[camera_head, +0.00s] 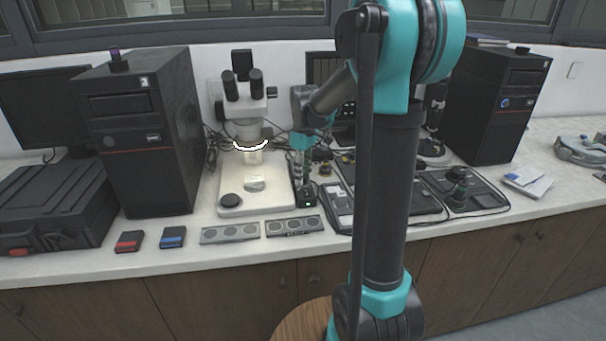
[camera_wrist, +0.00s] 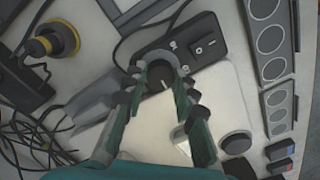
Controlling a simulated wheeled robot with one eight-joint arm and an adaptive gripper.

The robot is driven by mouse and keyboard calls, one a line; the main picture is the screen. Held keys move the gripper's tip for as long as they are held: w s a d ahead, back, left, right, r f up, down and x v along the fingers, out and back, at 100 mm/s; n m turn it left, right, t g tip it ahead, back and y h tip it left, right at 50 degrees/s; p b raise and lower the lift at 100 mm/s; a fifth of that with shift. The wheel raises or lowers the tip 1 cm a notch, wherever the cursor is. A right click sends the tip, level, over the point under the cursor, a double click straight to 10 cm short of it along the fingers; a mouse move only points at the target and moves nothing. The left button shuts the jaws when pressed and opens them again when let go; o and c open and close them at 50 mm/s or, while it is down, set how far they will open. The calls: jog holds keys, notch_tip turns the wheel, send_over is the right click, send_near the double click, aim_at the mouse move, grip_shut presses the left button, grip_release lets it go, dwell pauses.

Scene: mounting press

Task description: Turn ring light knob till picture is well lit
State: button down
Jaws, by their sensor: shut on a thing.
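The ring light (camera_head: 252,147) glows white around the lower part of the microscope (camera_head: 245,95). Its black control box (camera_wrist: 205,45) carries a rocker switch and a dark round knob (camera_wrist: 160,76). My gripper (camera_wrist: 159,68) is shut on the knob, with one finger on each side of it. In the head view my gripper (camera_head: 302,172) points down over the control box (camera_head: 306,200), just right of the microscope base (camera_head: 262,203). The knob is hidden there. A monitor (camera_head: 323,68) behind my arm is mostly covered, so its picture cannot be judged.
Sample trays (camera_head: 230,233) lie along the front of the counter, beside a red box (camera_head: 129,241) and a blue box (camera_head: 172,237). A black computer tower (camera_head: 145,135) stands left. Cables (camera_wrist: 35,140) lie around the microscope. A yellow-and-black knob-like part (camera_wrist: 62,38) is nearby.

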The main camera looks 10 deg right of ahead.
aim_at(304, 177)
jog(key=m, duration=1)
jog(key=shift+m, duration=0.3)
dwell(0.4)
jog(key=c, duration=1.2)
grip_release()
notch_tip(304, 177, up, 12)
jog(key=shift+d, duration=0.25)
jog(key=shift+s, duration=0.1)
